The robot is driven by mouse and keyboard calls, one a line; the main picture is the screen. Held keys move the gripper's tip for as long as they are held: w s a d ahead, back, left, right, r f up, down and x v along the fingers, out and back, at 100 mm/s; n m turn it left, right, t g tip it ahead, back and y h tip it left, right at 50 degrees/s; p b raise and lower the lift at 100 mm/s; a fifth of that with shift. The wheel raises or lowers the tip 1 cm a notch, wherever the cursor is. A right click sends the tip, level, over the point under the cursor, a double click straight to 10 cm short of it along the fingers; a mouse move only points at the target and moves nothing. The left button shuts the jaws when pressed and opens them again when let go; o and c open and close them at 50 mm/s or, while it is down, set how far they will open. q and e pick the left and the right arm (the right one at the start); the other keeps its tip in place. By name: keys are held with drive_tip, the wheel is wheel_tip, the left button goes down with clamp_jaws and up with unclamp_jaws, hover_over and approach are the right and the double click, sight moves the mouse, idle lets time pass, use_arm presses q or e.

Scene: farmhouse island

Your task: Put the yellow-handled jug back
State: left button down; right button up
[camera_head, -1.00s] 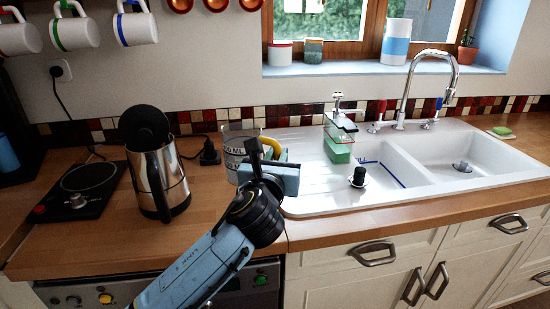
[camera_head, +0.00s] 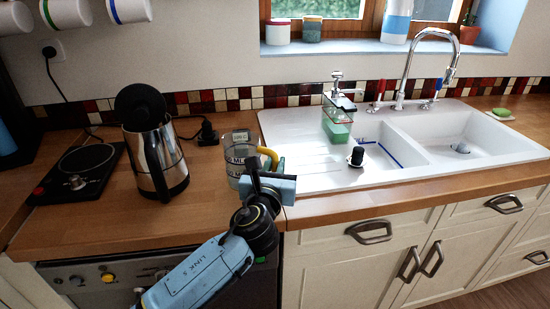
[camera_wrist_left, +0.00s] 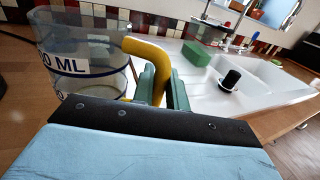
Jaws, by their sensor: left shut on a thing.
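The yellow-handled jug is a clear measuring jug (camera_head: 238,153) with printed markings, upright on or just above the wooden counter, left of the sink; I cannot tell whether its base touches. Its yellow handle faces right. My left gripper (camera_head: 268,168) is shut on that handle, and its body hides part of the jug's lower side. In the left wrist view the jug (camera_wrist_left: 82,50) stands at the left and its yellow handle (camera_wrist_left: 146,52) runs down between the green finger pads. My right gripper is not in view.
A steel kettle (camera_head: 157,160) with its lid up stands left of the jug, beside a black hob plate (camera_head: 84,168). The white double sink (camera_head: 300,165) lies to the right, with a black stopper (camera_head: 357,156) and a soap dispenser (camera_head: 337,122). The front counter is clear.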

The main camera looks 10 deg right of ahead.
use_arm(q)
drive_tip(key=shift+f, duration=0.75)
idle(0.4)
drive_tip(key=c, duration=0.7)
unclamp_jaws()
drive_tip(key=shift+c, duration=0.2)
drive_tip(key=shift+s, duration=0.15)
drive_tip(key=v, duration=1.3)
drive_tip(key=shift+s+a, duration=0.25)
drive_tip(key=shift+s, duration=0.05)
drive_tip(key=shift+f, duration=0.1)
